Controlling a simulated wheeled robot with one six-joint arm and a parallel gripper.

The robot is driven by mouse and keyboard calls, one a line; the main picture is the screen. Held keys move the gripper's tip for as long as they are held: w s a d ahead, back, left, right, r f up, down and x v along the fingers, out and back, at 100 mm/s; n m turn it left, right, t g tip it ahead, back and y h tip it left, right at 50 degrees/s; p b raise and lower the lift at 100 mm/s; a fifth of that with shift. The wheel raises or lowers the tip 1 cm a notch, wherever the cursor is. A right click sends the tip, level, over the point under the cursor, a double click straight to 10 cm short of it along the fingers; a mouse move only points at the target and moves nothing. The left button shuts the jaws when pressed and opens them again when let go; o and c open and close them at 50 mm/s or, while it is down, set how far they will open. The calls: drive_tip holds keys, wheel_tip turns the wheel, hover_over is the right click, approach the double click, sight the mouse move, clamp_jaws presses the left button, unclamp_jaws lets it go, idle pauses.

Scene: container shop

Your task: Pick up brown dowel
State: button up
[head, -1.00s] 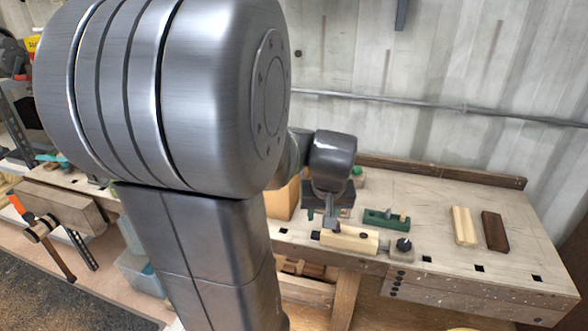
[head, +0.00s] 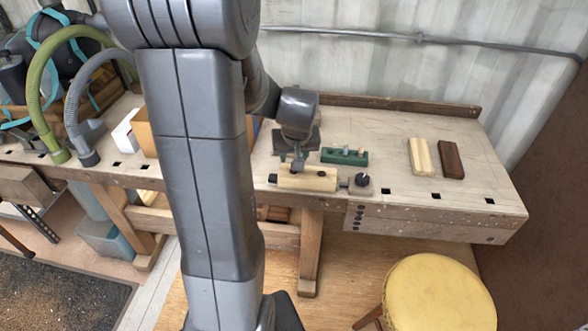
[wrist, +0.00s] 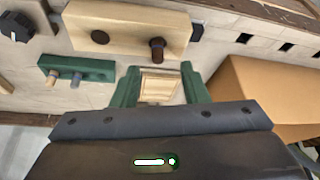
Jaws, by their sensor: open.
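The brown dowel (wrist: 157,48) stands upright in a hole of the pale wooden block (wrist: 122,28) in the wrist view. A second hole in that block is empty. The block also shows on the bench in the head view (head: 312,182), where my gripper hides the dowel. My gripper (wrist: 159,72) is open, its two green fingers apart with no dowel between them. The dowel lies just beyond the fingertips in the wrist view. In the head view my gripper (head: 298,160) hangs above the block's back edge.
A green block (head: 345,157) with pegs sits behind the pale block, and a dark knob (head: 362,180) is to its right. A pale piece (head: 420,156) and a dark brown piece (head: 451,160) lie farther right. A tan box (wrist: 265,100) stands near my gripper. A yellow stool (head: 436,295) is in front.

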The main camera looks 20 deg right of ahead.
drive_tip(key=shift+x, duration=2.5)
drive_tip(key=shift+d, duration=0.15)
drive_tip(key=shift+c, duration=0.4)
clamp_jaws()
